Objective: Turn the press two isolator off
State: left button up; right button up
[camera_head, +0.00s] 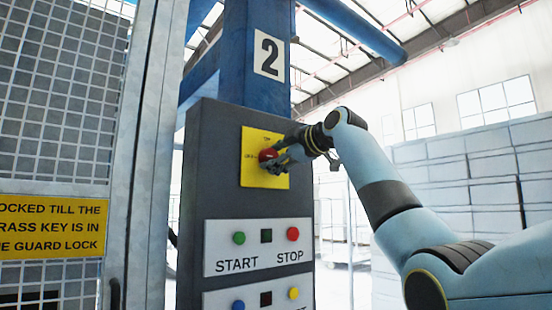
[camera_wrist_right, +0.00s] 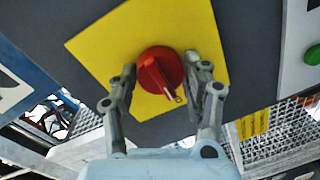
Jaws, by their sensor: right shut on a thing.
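The press two isolator is a red rotary knob (camera_head: 267,155) on a yellow plate (camera_head: 249,175), high on the dark grey control box (camera_head: 210,150). In the right wrist view the round red knob (camera_wrist_right: 158,68) sits on the yellow plate (camera_wrist_right: 110,40), and its handle bar points down and to the right. My right gripper (camera_head: 272,158) is at the plate, with its fingers on either side of the knob, shut on it. In the wrist view the fingers (camera_wrist_right: 165,78) flank the knob. Small lettering on the plate is partly hidden by the gripper. My left gripper is not in view.
Below the isolator is a white panel (camera_head: 225,263) with a green START button (camera_head: 239,238) and a red STOP button (camera_head: 292,234). A blue post marked 2 (camera_head: 269,55) rises behind the box. A mesh guard (camera_head: 60,100) stands at the left.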

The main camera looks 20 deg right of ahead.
dwell(0.3)
jog(key=o, duration=1.2)
jog(key=shift+c, duration=0.2)
jog(key=v, duration=1.2)
